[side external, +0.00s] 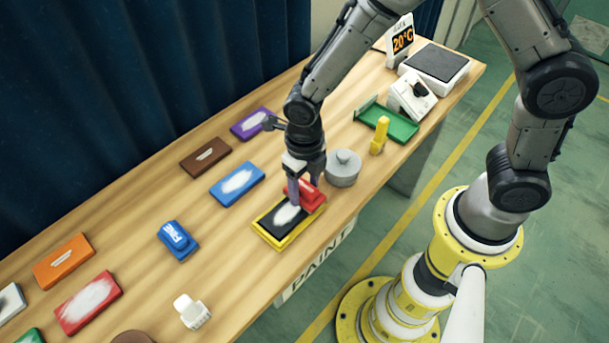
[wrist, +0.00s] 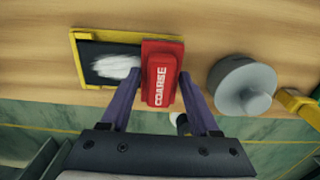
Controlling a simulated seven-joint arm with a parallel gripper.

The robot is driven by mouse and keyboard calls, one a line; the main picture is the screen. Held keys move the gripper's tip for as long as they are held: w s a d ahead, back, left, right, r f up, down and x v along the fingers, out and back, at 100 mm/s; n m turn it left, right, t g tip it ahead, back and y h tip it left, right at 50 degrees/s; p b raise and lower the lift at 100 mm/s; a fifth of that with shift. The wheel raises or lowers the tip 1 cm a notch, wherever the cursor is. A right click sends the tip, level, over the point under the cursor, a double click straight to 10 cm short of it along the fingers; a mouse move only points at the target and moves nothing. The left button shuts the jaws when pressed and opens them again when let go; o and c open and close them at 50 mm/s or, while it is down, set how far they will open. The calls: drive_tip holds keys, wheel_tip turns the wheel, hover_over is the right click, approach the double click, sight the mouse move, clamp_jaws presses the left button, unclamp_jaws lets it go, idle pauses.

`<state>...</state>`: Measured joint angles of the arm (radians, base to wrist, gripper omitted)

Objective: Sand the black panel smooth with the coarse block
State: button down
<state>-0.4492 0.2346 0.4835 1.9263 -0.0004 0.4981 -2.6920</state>
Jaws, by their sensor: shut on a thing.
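The black panel (side external: 272,224) lies in a yellow frame (side external: 262,238) near the table's front edge, with a whitish rough patch on it. It also shows in the wrist view (wrist: 100,72), left of the block. The red coarse block (side external: 309,194), lettered COARSE in the wrist view (wrist: 161,75), is over the right end of the panel. My gripper (side external: 304,190) is shut on the block, with one finger on each side in the wrist view. Whether the block touches the panel I cannot tell. The panel's right end is hidden under the block.
A grey round lidded container (side external: 343,168) stands close right of the block. A yellow upright piece (side external: 379,136) and green tray (side external: 392,124) are beyond it. A blue block (side external: 177,240), blue panel (side external: 237,184) and white object (side external: 192,311) lie left. Wood between them is bare.

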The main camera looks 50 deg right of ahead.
sight(272, 227)
drive_tip(key=shift+a, duration=4.95)
drive_tip(key=shift+d, duration=4.95)
drive_tip(key=shift+r, duration=4.1)
drive_tip(key=a+f, duration=0.1)
drive_tip(key=f, duration=0.1)
drive_tip(key=s+a+f, duration=0.1)
drive_tip(key=f, duration=0.1)
drive_tip(key=a+f, duration=0.2)
drive_tip(key=shift+s+f, duration=0.1)
drive_tip(key=shift+s, duration=0.05)
drive_tip(key=shift+w+f, duration=0.2)
drive_tip(key=shift+f, duration=0.15)
drive_tip(key=shift+w+r, duration=0.1)
drive_tip(key=shift+w, duration=0.95)
